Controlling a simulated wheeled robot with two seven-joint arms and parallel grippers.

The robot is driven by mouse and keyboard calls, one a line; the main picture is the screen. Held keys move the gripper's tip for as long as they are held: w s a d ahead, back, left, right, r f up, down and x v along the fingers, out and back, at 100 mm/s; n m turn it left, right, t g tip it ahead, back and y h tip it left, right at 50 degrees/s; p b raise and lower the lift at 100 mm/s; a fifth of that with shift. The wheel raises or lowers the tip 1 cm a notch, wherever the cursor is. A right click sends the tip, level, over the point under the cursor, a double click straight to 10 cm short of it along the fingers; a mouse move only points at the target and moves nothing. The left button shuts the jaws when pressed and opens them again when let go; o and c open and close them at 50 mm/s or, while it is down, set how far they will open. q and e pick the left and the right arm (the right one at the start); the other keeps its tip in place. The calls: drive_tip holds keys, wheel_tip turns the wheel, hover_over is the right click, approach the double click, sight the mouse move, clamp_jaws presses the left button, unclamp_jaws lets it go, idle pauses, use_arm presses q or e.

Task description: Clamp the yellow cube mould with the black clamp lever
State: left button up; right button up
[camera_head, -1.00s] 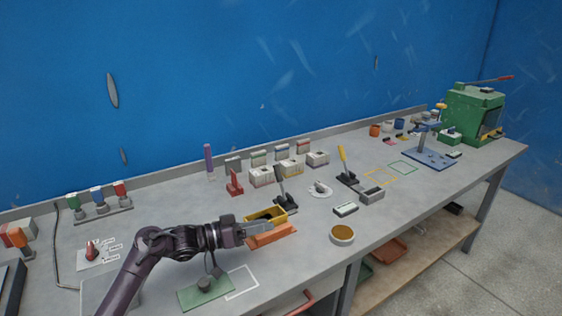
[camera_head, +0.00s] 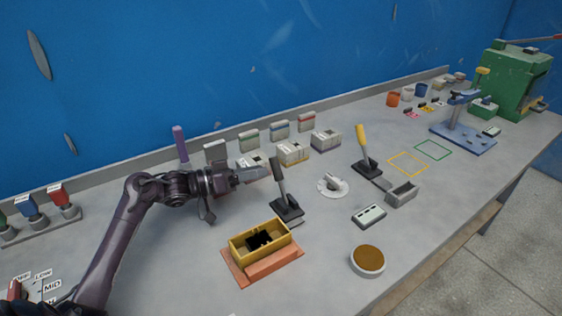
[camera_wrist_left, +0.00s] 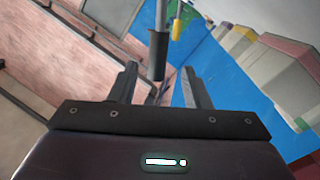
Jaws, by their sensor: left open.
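The yellow cube mould (camera_head: 273,231) is an open-topped box on an orange base (camera_head: 240,271) in the head view's lower middle. Its inside shows a dark patch. The black clamp lever (camera_head: 278,176) stands upright, slightly tilted, on a dark foot (camera_head: 287,209) behind the mould. My left gripper (camera_head: 264,172) points right at the lever's upper handle, above and behind the mould. In the left wrist view the black handle (camera_wrist_left: 158,52) shows between the two spread fingers (camera_wrist_left: 159,72), and I see no closing on it. My right gripper is out of view.
A second lever with a yellow handle (camera_head: 361,140) stands to the right, with a grey tray (camera_head: 402,193) beside it. A round brown-filled dish (camera_head: 368,260) is at the front. Several small boxes line the back, near a purple stick (camera_head: 180,143).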

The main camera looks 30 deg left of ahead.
sight(279, 179)
use_arm(q)
drive_tip(key=p+x, duration=0.1)
drive_tip(key=x, duration=0.6)
drive_tip(key=shift+d, duration=0.25)
clamp_jaws()
